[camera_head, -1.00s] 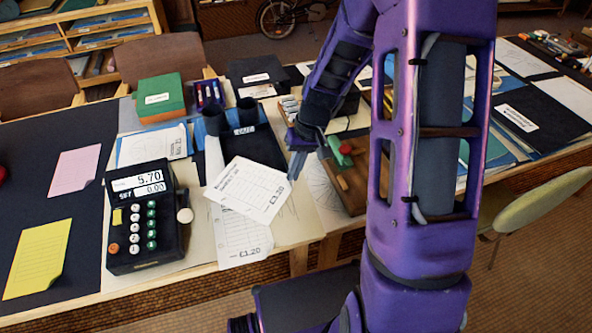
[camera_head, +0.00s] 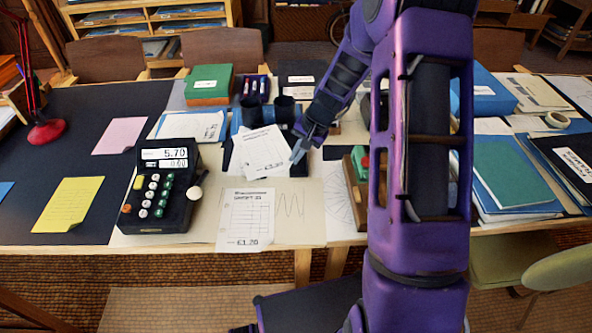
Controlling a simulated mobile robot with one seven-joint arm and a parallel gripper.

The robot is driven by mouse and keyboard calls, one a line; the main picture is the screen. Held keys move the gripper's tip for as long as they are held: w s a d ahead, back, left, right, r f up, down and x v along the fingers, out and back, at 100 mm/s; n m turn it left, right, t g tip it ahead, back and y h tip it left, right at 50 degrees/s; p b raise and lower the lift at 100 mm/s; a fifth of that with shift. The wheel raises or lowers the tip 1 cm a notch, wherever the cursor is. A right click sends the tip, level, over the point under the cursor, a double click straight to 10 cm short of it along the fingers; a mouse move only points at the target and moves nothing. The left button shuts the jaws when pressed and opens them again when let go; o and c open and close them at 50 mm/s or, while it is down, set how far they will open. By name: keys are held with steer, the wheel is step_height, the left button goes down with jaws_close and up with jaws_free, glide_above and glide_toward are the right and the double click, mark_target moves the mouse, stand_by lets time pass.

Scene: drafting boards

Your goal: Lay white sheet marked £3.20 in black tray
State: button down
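A white printed sheet (camera_head: 263,154) hangs tilted at my gripper (camera_head: 298,152), its right edge at the fingertips. The fingers look shut on that edge. Its price is too small to read now; the earlier frame shows £3.20 on it. A flat black surface (camera_head: 233,167), which looks like the black tray, shows behind and under the sheet. The sheet covers most of it, and I cannot tell whether they touch. A second white sheet (camera_head: 246,218), marked £1.20, lies near the table's front edge.
A black cash register (camera_head: 164,190) stands to the left. Two dark cups (camera_head: 268,110) stand just behind the held sheet. A green box (camera_head: 209,84) is farther back. A green and brown block (camera_head: 357,180) is to the right, partly behind my arm.

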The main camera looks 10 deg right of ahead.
steer(key=shift+w+d+f+m+t+h+b, duration=0.2)
steer(key=shift+w+d+f+m+b, duration=0.2)
steer(key=shift+w+f+m+b, duration=0.65)
steer(key=shift+w+d+f+m+t+h+b, duration=0.3)
steer(key=shift+w+f+b, duration=0.35)
steer(key=shift+f, duration=0.95)
steer(key=shift+w+d+f+m+t+b, duration=0.1)
steer(key=shift+w+d+f+m+b, duration=0.35)
steer(key=shift+w+f+b, duration=0.65)
steer(key=shift+s+f, duration=0.15)
steer(key=shift+s, duration=0.25)
steer(key=c, duration=1)
jaws_free()
steer(key=p+v, duration=0.2)
steer(key=v, duration=1.5)
steer(key=shift+s+p, duration=0.1)
steer(key=shift+p, duration=0.3)
steer(key=shift+r, duration=0.25)
